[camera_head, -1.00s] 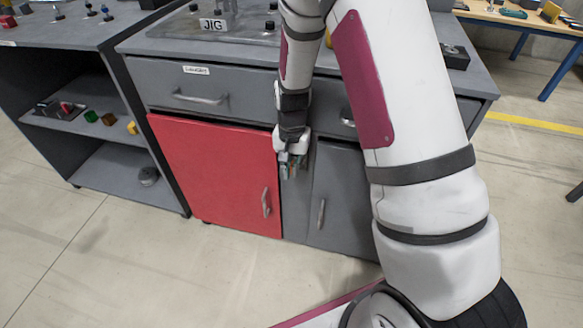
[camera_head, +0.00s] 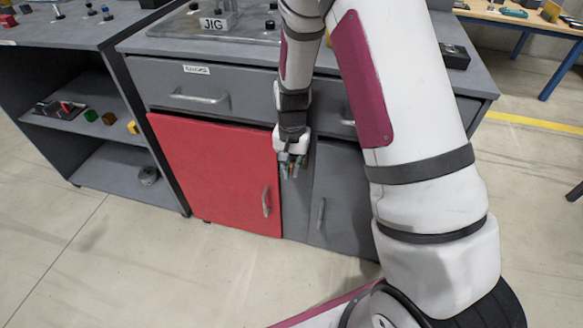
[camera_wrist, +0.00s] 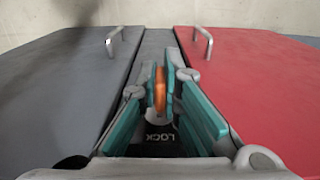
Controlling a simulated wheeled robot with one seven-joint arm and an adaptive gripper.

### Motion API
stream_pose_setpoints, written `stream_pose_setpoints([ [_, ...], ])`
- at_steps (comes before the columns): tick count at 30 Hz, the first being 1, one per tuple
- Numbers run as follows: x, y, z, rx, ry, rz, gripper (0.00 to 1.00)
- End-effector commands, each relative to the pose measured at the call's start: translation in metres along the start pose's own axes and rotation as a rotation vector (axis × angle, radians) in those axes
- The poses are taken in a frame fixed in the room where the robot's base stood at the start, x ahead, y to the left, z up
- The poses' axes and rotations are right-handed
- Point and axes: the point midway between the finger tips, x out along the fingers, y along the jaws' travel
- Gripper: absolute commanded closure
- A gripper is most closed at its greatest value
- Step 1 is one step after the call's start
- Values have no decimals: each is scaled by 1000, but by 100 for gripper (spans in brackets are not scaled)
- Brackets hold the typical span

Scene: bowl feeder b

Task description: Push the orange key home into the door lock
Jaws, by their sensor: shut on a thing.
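My gripper (camera_wrist: 165,95) is shut on the orange key (camera_wrist: 160,88), which stands between the teal finger pads in the wrist view. I cannot tell how deep the key sits in the lock. In the head view my gripper (camera_head: 291,168) is at the grey strip between the red door (camera_head: 215,175) and the grey door (camera_head: 340,200). The key and lock cannot be made out there.
The red door's handle (camera_head: 266,202) and the grey door's handle (camera_head: 321,213) stick out on either side of my gripper. A drawer (camera_head: 210,88) with a handle is above. An open shelf unit (camera_head: 95,130) with small blocks stands at the left. The floor in front is clear.

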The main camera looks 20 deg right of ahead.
Motion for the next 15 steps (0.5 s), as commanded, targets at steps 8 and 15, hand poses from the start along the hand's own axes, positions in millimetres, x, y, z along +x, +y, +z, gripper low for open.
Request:
stream_pose_setpoints([
  [8,0,0,-3,0,0,0,100],
  [15,0,0,-4,0,2,-1,100],
])
